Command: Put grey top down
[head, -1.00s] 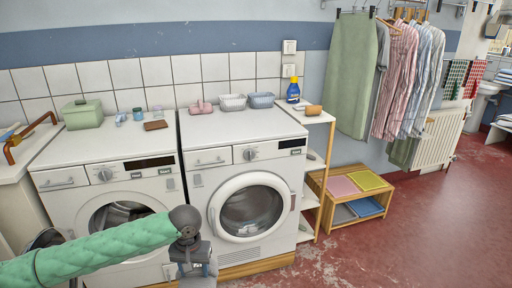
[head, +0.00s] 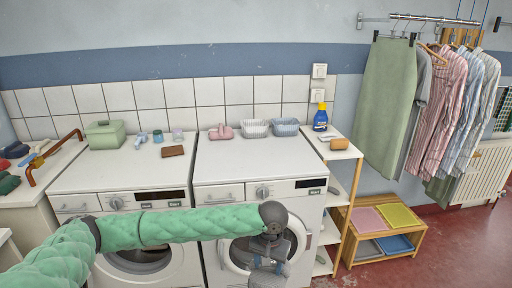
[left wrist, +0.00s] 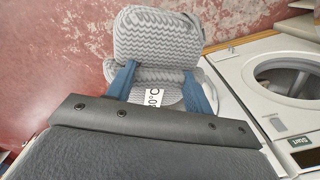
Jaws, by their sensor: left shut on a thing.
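A grey knitted top (left wrist: 158,38) with a zigzag pattern fills the upper middle of the left wrist view, bunched or folded. My left gripper (left wrist: 158,92) is shut on it, with a blue finger on each side of the cloth. A white label with printed characters shows between the fingers. In the head view the left gripper (head: 268,270) is at the bottom, in front of the right-hand washing machine (head: 240,165). The top can hardly be made out there. My right gripper is not in view.
Baskets (head: 256,128), a green box (head: 105,135) and a brown wallet-like item (head: 173,151) stand on the machines. A wooden shelf (head: 340,150) stands beside them. A low rack (head: 345,240) holds pink, yellow, grey and blue trays or cloths. Red floor is clear at right.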

